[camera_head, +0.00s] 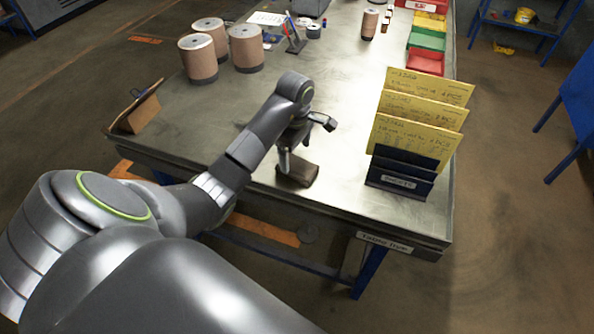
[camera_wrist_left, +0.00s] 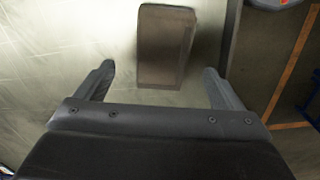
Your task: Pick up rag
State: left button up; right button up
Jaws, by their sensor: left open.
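A folded brown-grey rag (camera_head: 300,176) lies flat on the metal table near its front edge. In the left wrist view the rag (camera_wrist_left: 166,47) is a rectangular block at the top, ahead of the fingertips and between their lines. My left gripper (camera_head: 304,140) is just above and beside the rag. In the left wrist view my left gripper (camera_wrist_left: 159,72) has its two fingers spread apart with nothing between the tips. My right gripper is not in view.
A holder with yellow cards (camera_head: 400,184) stands right of the rag. A clipboard-like stand (camera_head: 138,108) is at the table's left edge. Several wrapped cylinders (camera_head: 198,58) stand at the back left. Colored bins (camera_head: 427,40) line the back right. The table's middle (camera_head: 345,85) is clear.

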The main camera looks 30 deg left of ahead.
aim_at(295, 164)
pick_arm(q)
notch_tip(295, 164, down, 4)
jog(key=b, duration=0.3)
jog(key=shift+s+a, duration=0.1)
jog(key=c, duration=1.1)
jog(key=shift+r, duration=0.15)
notch_tip(295, 164, up, 10)
jog(key=p, duration=1)
